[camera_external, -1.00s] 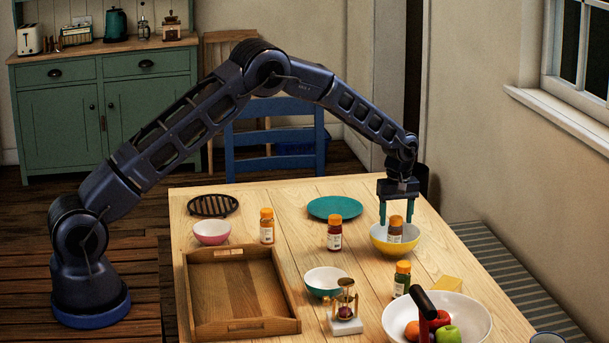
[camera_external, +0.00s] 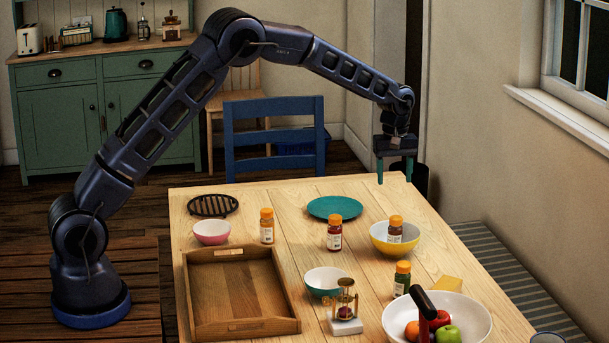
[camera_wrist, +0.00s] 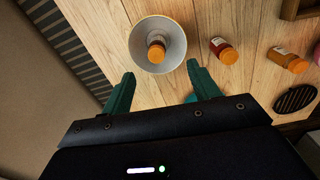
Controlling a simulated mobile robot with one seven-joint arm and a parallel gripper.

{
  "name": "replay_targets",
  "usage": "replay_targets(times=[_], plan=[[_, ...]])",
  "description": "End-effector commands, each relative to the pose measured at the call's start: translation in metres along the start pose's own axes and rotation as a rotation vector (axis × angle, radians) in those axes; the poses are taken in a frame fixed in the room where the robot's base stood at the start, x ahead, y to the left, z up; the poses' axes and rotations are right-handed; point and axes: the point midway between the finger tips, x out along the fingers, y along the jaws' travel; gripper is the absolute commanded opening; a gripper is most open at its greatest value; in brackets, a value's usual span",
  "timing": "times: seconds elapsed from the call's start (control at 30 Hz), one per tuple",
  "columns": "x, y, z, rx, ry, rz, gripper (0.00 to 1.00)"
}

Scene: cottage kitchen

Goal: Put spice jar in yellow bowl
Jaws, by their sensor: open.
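A spice jar with an orange cap (camera_external: 395,229) stands inside the yellow bowl (camera_external: 380,243) on the right part of the table, leaning a little if at all. In the wrist view the same jar (camera_wrist: 156,49) sits within the bowl's rim (camera_wrist: 178,62). My gripper (camera_external: 394,178) is open and empty, above and behind the bowl near the table's far edge. In the wrist view its two green fingers (camera_wrist: 158,85) are spread apart, and the bowl and jar lie beyond them. More orange-capped jars stand on the table, one in the middle (camera_external: 334,233) and one farther left (camera_external: 267,226).
A teal plate (camera_external: 335,207) and black trivet (camera_external: 213,205) lie toward the back. A blue chair (camera_external: 274,141) is behind.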

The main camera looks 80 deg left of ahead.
Motion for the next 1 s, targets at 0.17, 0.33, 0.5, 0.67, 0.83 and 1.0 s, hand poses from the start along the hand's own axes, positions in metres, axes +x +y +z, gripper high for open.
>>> replay_targets(times=[0.17, 0.33, 0.5, 0.67, 0.83, 1.0], plan=[[-0.064, -0.029, 0.035, 0.121, 0.004, 0.037, 0.60], [-0.115, -0.062, 0.068, 0.239, 0.010, 0.068, 0.60], [-0.158, -0.100, 0.100, 0.358, 0.021, 0.099, 0.60], [-0.193, -0.140, 0.130, 0.472, 0.035, 0.127, 0.60], [-0.224, -0.186, 0.161, 0.594, 0.053, 0.155, 0.60], [-0.246, -0.235, 0.190, 0.717, 0.075, 0.180, 0.60]])
